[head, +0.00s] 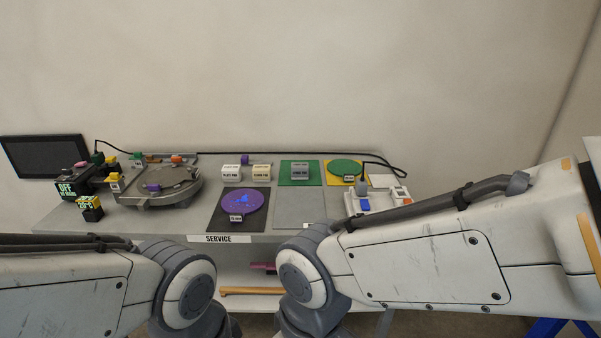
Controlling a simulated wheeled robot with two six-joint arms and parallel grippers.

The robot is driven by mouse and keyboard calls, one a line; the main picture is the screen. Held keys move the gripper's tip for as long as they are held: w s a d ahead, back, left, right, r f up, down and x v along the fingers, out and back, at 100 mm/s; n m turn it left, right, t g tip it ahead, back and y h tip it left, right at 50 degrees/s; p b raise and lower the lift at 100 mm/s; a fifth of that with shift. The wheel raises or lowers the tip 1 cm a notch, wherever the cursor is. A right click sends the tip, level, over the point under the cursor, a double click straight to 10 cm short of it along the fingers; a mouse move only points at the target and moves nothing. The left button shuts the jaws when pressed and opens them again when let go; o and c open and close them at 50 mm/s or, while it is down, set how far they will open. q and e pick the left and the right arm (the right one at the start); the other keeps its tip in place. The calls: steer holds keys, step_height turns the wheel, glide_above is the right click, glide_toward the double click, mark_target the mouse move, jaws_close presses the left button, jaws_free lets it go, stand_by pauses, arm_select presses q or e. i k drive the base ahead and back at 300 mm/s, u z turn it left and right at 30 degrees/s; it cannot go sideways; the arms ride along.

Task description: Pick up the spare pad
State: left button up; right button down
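I cannot tell for sure which thing is the spare pad, as the small labels are hard to read. A green round disc (346,167) with a small label lies on a yellow mat (332,182) at the back right. A purple round disc (241,201) with blue marks lies on a black mat (227,226) near the front. Labelled blocks stand behind: a white one (231,173), a tan one (262,172), and a grey one (300,170) on a green mat (286,180). Both my arms show in the foreground, but neither gripper is in view.
A round grey machine (185,194) and a dark screen (46,157) stand at the left. An empty grey mat (299,209) is at front centre. A white tray (394,189) is at the right, partly behind my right arm. A lower shelf (250,277) holds a rod.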

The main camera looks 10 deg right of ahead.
mark_target(299, 170)
steer(key=z, duration=0.25)
steer(key=i, duration=1.55)
steer(key=u, duration=0.75)
